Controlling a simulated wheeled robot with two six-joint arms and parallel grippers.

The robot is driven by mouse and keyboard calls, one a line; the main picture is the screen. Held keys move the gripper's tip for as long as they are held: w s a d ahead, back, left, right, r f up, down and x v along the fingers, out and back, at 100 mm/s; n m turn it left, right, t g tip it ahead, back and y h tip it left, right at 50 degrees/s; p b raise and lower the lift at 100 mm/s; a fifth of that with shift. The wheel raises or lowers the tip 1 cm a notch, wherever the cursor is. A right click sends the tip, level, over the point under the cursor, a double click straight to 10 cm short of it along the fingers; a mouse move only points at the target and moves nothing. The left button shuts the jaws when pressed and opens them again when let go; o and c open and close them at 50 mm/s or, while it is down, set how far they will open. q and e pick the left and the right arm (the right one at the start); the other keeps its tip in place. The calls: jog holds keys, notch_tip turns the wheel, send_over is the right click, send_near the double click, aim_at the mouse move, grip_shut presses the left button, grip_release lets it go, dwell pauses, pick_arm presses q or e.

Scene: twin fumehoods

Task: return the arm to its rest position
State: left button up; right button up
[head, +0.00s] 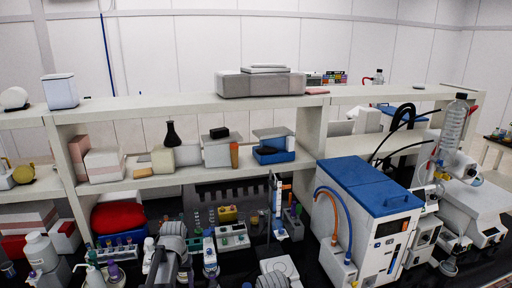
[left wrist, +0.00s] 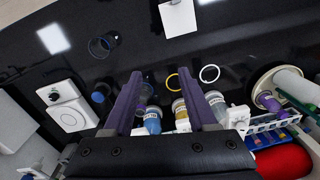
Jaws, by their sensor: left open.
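My left gripper (left wrist: 160,76) shows in the left wrist view with its two purple fingers spread apart and nothing held between them. A blue-labelled bottle (left wrist: 153,124) and a yellow-labelled bottle (left wrist: 181,112) appear in the gap between the fingers, farther off than the fingers. In the head view my left arm (head: 172,252) is a grey jointed shape at the lower middle-left; its fingers cannot be made out there. A grey rounded part at the bottom centre looks like my right arm (head: 279,270); no right gripper fingers show.
A white device (left wrist: 68,112) and a tube rack (left wrist: 275,135) flank the gripper. In the head view, a blue-topped instrument (head: 370,190) stands right and a loaded shelf (head: 350,92) runs behind.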

pick_arm(q)
jog(key=s+d+f+m+y+b, duration=0.1)
jog(key=s+d+f+m+b, duration=0.3)
jog(key=s+d+f+b, duration=1.2)
jog(key=shift+s+d+f+m, duration=0.3)
jog(key=shift+s+d+f, duration=0.15)
jog(key=shift+s+d, duration=0.5)
jog(key=shift+w+d, duration=0.1)
jog(key=shift+w, duration=0.05)
